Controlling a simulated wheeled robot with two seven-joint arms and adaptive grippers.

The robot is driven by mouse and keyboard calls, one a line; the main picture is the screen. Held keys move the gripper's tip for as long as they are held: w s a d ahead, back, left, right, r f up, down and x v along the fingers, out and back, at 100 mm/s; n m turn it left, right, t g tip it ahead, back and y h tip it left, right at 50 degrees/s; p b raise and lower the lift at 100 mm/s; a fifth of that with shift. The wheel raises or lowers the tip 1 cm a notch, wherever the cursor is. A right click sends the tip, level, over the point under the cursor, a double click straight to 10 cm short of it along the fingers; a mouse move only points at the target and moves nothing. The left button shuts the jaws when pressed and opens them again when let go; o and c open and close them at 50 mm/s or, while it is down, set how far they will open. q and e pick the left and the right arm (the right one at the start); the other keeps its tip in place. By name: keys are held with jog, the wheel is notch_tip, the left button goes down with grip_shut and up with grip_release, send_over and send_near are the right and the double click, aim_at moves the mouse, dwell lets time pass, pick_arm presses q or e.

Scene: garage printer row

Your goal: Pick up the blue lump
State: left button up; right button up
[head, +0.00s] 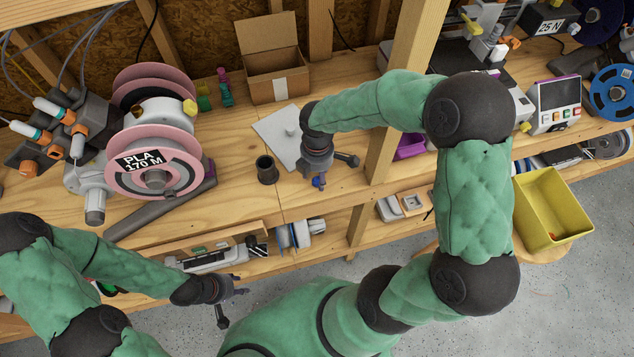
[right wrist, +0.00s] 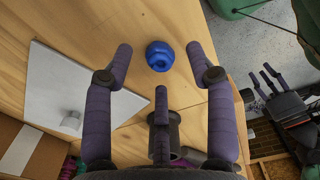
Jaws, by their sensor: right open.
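The blue lump (head: 319,183) sits on the wooden bench near its front edge, mostly under my right gripper (head: 328,172) in the head view. In the right wrist view the lump (right wrist: 160,56) is whole, a glossy rounded blob between the spread tips of my right gripper's fingers (right wrist: 159,68). The fingers are open and not closed on it. My left gripper (head: 233,304) is low in the head view, in front of the bench, with its fingers spread and empty. It also shows in the right wrist view (right wrist: 264,76).
A dark open cylinder (head: 266,170) stands left of the lump. A light grey plate (head: 276,136) with a small knob lies behind. A cardboard box (head: 273,75) and pink spool (head: 150,160) stand further back and left. A wooden post (head: 383,150) rises to the right.

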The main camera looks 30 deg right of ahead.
jog(key=shift+f, duration=0.95)
jog(key=c, duration=0.8)
jog(key=shift+c, duration=0.2)
jog(key=shift+r, duration=0.1)
jog(key=shift+r, duration=0.4)
notch_tip(320, 180, up, 2)
jog(key=shift+r+p, duration=0.15)
jog(key=shift+p, duration=0.25)
jog(key=s+a+r+p, duration=0.1)
jog(key=s+r+p, duration=0.3)
jog(key=s+r, duration=0.5)
jog(key=s, duration=0.5)
jog(key=shift+a+r, duration=0.4)
jog(key=shift+w, duration=0.1)
